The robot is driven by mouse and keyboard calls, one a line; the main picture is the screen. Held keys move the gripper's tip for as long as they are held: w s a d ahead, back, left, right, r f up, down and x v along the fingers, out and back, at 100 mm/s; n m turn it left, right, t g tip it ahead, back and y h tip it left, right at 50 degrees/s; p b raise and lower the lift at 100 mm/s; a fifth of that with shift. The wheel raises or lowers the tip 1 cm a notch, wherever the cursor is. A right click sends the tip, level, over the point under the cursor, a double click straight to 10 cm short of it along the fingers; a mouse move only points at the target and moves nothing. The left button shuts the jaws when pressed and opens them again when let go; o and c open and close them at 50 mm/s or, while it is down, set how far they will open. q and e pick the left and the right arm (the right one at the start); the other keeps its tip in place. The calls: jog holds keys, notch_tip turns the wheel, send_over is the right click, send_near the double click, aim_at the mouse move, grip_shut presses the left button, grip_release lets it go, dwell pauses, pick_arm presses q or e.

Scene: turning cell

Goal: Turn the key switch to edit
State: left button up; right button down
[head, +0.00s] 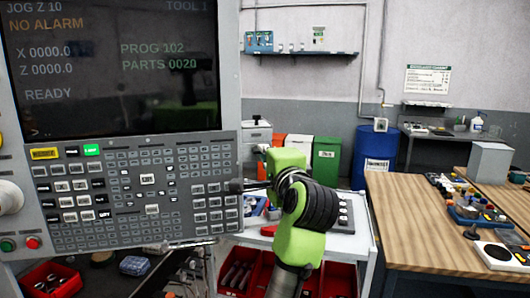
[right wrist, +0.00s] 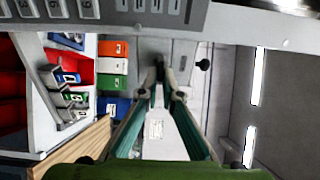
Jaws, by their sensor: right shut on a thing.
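The grey control panel (head: 135,190) with its screen and rows of keys fills the left of the head view. My right gripper (head: 246,187) reaches in from the right at the panel's lower right edge. In the right wrist view its two fingers (right wrist: 160,85) come together on a small dark piece, which looks like the key switch (right wrist: 158,62). The gripper's fingers mostly hide this piece, and I cannot read which position it points to. My left gripper is not in view.
Below the panel stands a white cart (head: 345,245) with red bins. A wooden bench (head: 410,225) with tools is at the right. Orange and green bins (head: 326,158) and a blue drum (head: 375,155) stand behind.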

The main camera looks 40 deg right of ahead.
jog(key=shift+f, duration=0.15)
jog(key=c, duration=2.2)
grip_release()
jog(key=shift+d, duration=0.1)
jog(key=shift+c, duration=0.2)
jog(key=shift+s, duration=0.1)
jog(key=v, duration=0.7)
jog(key=shift+s, duration=0.2)
